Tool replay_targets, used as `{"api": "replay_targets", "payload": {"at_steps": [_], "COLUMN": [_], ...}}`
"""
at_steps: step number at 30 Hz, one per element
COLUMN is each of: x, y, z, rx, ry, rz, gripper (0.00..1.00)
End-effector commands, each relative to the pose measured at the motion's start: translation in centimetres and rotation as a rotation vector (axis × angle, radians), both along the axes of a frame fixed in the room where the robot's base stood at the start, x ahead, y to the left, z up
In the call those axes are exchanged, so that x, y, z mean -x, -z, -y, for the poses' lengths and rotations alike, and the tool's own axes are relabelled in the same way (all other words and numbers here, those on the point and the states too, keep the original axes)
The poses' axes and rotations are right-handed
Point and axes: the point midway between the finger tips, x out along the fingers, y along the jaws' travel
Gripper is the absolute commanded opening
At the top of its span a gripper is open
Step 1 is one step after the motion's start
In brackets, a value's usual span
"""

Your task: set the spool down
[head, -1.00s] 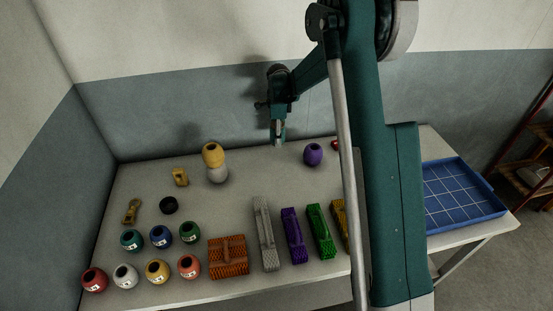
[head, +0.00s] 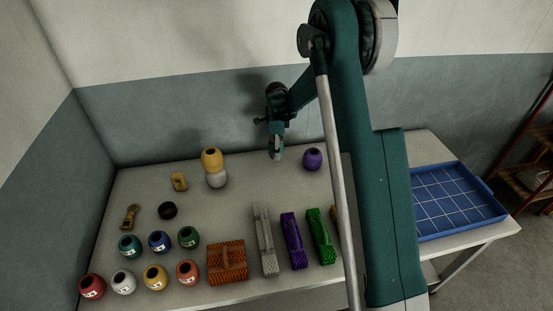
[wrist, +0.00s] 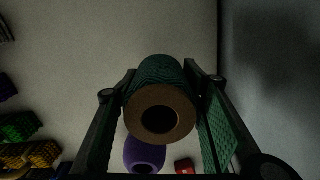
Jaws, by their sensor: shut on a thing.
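The spool (wrist: 160,92), green-wound with a brown end and a dark centre hole, is held between the two fingers of my gripper (wrist: 160,100) in the wrist view. The spool is too small there to make out clearly. I cannot tell how high the spool is above the table.
Several numbered pots and coloured brushes fill the front. A blue gridded tray (head: 455,200) lies at the right.

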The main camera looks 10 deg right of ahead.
Motion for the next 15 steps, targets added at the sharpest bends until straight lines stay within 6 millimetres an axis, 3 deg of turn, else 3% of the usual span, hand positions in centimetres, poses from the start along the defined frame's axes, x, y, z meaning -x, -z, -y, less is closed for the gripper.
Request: {"api": "replay_targets", "payload": {"at_steps": [15], "x": [0.0], "y": [1.02], "z": [0.0], "rx": [0.0], "ry": [0.0], "rz": [0.0], "gripper": [0.25]}}
